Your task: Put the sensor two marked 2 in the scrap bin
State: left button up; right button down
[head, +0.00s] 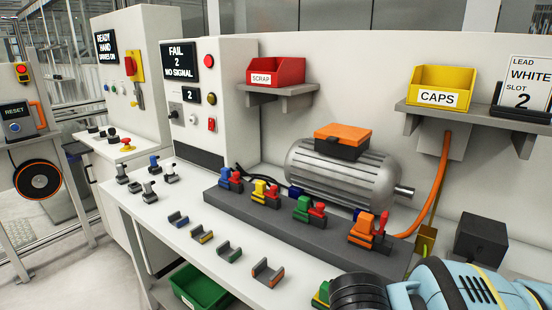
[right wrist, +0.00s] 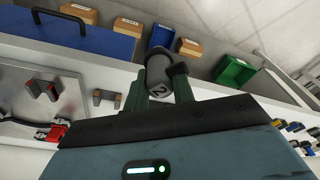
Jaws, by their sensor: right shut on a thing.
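In the right wrist view my right gripper (right wrist: 160,92) is shut on a grey sensor (right wrist: 157,72) with a dark end, marked 2. The sensor sits between the two dark green fingertips. In the head view only part of my right arm shows at the lower right; its fingers and the sensor cannot be made out there. The red scrap bin (head: 284,72), labelled SCRAP, stands on a grey wall shelf (head: 285,90) behind the bench. It is well apart from my arm, to the upper left. My left gripper is not in view.
A yellow caps bin (head: 441,86) stands on a shelf at the right. A motor (head: 325,175) with an orange-topped box (head: 343,140) lies behind the clamp rail (head: 285,225). Several grey sensors stand at the bench's left. A screen (head: 179,56) reads FAIL 2 NO SIGNAL.

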aim_at(267, 84)
jog(key=i+j, duration=0.2)
jog(key=j, duration=0.35)
jog(key=i+j, duration=0.15)
jog(key=j, duration=0.35)
jog(key=i+j+u, duration=0.1)
jog(key=j, duration=0.45)
jog(key=i+j, duration=0.25)
jog(key=j, duration=0.25)
jog(key=i+j, duration=0.2)
jog(key=j, duration=0.35)
jog(key=i+j+u, duration=0.1)
jog(key=j, duration=0.4)
jog(key=i+j, duration=0.3)
jog(key=j, duration=0.2)
jog(key=i+j, duration=0.25)
jog(key=j, duration=0.25)
jog(key=k+j+u, duration=0.05)
